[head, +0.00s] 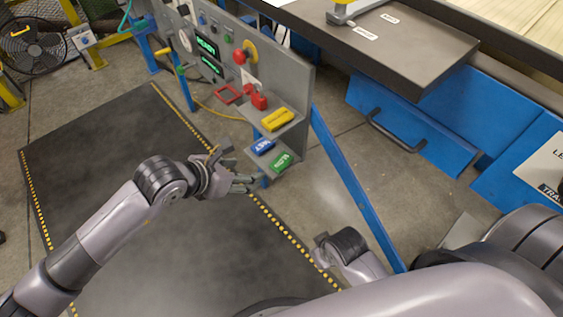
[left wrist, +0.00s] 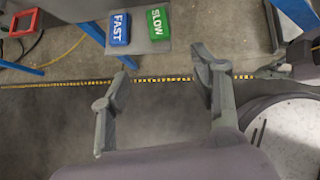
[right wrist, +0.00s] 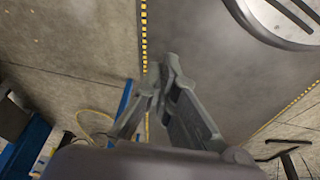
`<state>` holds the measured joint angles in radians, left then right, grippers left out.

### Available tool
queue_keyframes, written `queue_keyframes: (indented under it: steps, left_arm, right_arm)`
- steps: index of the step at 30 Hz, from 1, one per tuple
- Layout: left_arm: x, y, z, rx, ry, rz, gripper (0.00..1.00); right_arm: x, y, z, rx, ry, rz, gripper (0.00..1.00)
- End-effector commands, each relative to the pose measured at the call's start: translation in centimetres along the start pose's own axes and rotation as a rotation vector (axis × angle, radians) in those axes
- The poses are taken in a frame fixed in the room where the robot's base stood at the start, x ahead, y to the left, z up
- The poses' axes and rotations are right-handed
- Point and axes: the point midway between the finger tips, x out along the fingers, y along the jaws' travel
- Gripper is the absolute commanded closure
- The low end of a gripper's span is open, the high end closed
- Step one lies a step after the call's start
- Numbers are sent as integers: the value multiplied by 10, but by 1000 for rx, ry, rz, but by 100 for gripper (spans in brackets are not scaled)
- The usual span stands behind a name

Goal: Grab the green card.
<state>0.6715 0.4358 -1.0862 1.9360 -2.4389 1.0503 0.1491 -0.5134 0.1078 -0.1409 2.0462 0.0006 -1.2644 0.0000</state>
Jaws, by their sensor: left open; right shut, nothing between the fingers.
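The green card (head: 282,161), a small block marked SLOW, lies on a small grey shelf (head: 256,157) at the lower end of the control panel. It also shows in the left wrist view (left wrist: 157,23), at the top centre. My left gripper (head: 241,168) is open and empty, beside the shelf on its left and apart from the card. In the left wrist view its spread fingers (left wrist: 163,68) are below the card in the picture. My right gripper (right wrist: 160,78) is shut and empty, pointing over the floor, far from the card.
A blue FAST card (head: 263,146) lies beside the green one, and a yellow block (head: 277,119) sits on the ledge above. The grey panel (head: 220,60) carries red parts. A blue diagonal post (head: 350,180) stands right of the shelf. A dark mat (head: 100,150) covers the floor left.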

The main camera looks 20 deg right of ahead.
Motion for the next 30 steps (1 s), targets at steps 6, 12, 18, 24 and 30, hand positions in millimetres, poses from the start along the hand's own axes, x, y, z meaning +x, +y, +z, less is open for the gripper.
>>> queue_keyframes:
  steps: [6,12,18,24,30]
  left_arm:
    - [52,-1,-1,-3,-1,-2,43]
    - [84,0,0,-2,-3,-2,43]
    - [95,0,0,-2,-4,-2,43]
    - [123,0,-3,-3,-2,-3,43]
    - [143,0,-2,-3,-3,-3,43]
  right_arm:
    - [-25,3,-6,2,17,5,100]
    - [-48,4,-9,3,26,8,100]
    - [-58,4,-10,4,30,9,100]
    - [-82,5,-10,5,46,12,100]
    - [-96,5,-8,6,51,13,100]
